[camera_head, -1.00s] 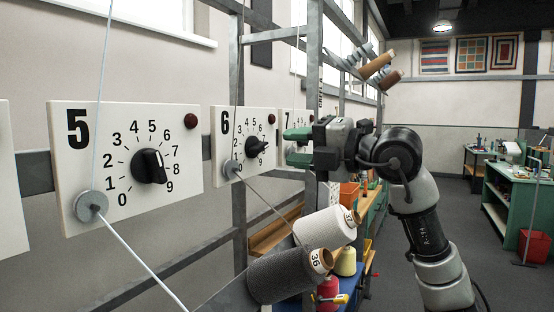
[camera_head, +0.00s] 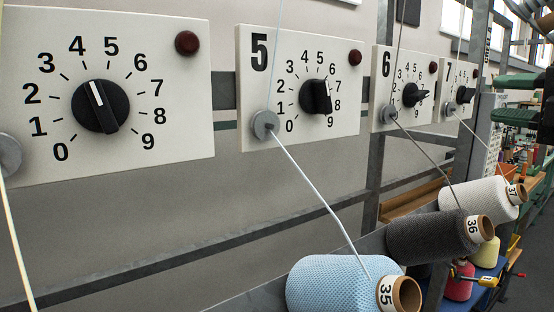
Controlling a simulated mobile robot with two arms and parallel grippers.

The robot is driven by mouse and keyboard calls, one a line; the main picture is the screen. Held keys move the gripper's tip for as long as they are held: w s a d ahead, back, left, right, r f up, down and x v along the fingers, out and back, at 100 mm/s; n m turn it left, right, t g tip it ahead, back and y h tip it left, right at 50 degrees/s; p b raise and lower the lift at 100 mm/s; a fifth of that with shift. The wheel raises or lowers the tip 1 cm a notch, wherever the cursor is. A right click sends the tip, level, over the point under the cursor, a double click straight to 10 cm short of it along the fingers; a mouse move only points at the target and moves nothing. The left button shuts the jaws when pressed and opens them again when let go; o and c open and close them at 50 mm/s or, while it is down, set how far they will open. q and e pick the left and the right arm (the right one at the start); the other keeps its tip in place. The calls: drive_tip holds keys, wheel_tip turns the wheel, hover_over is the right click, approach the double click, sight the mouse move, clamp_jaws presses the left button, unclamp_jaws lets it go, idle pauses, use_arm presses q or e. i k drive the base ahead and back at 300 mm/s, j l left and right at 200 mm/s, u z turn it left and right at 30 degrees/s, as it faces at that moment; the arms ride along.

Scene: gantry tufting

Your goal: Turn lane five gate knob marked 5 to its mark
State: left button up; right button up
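The lane five panel (camera_head: 345,38) is a white plate with a large 5 at its upper left and a 0 to 9 dial. Its black knob (camera_head: 316,97) sits in the dial's middle, its raised grip close to upright. I cannot make out its exact reading or a separate target mark. My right gripper (camera_head: 511,100) is at the right edge, partly cut off. Its two green fingers are apart with nothing between them. It is well right of the lane five knob and does not touch it. My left gripper is out of view.
A similar panel (camera_head: 190,95) with a knob (camera_head: 100,106) is at left. The lane 6 panel (camera_head: 383,60) and lane 7 panel (camera_head: 446,70) are at right. Thread runs from the lane five disc (camera_head: 265,124) toward blue cone 35 (camera_head: 330,285). Grey cone 36 (camera_head: 425,238) and white cone 37 (camera_head: 475,200) stand beyond.

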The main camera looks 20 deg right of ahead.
sight(314, 95)
drive_tip(key=k+l, duration=0.2)
drive_tip(key=k, duration=0.3)
drive_tip(key=k+l, duration=0.2)
drive_tip(key=k, duration=0.25)
